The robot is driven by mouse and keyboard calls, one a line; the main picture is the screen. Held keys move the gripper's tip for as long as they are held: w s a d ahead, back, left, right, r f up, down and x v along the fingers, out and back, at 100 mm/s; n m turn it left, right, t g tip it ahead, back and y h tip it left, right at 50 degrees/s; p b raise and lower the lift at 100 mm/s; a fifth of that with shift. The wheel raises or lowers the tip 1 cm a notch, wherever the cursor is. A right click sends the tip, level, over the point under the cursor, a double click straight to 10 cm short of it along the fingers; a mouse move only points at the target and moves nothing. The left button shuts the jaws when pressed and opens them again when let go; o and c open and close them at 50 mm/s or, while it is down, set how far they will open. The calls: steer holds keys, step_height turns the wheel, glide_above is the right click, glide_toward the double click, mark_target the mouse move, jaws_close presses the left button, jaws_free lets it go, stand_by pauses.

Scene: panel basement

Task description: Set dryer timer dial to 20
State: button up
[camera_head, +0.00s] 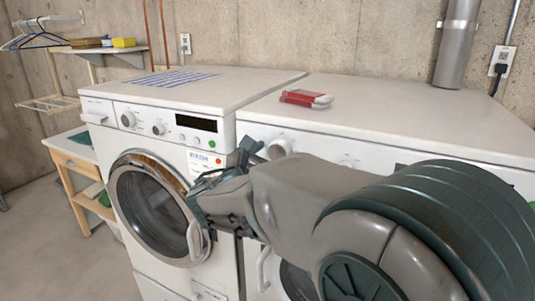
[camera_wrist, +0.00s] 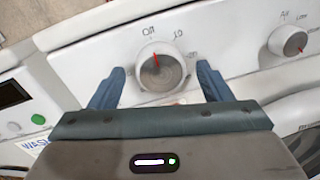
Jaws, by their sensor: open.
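The dryer timer dial (camera_wrist: 163,70) is a round grey-white knob with a red pointer. In the wrist view the pointer aims up, just beside the "Off" mark. Marks that look like 10 and 20 follow to its right. My gripper (camera_wrist: 160,68) is open, with one blue-grey finger on each side of the dial. A gap shows between each finger and the dial. In the head view the dial (camera_head: 278,149) is on the left of the right-hand machine's panel. My gripper (camera_head: 250,152) is at its left and my arm covers much of that panel.
A second dial (camera_wrist: 288,40), with marks like "Air" and "Low", is to the right on the same panel. The washer (camera_head: 165,180) stands close on the left. A red and white object (camera_head: 306,98) lies on the dryer top.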

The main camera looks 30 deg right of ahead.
steer(key=shift+d, duration=0.1)
steer(key=c, duration=1)
steer(key=shift+f+m+b, duration=0.15)
steer(key=shift+m+b, duration=0.15)
steer(key=shift+b, duration=0.3)
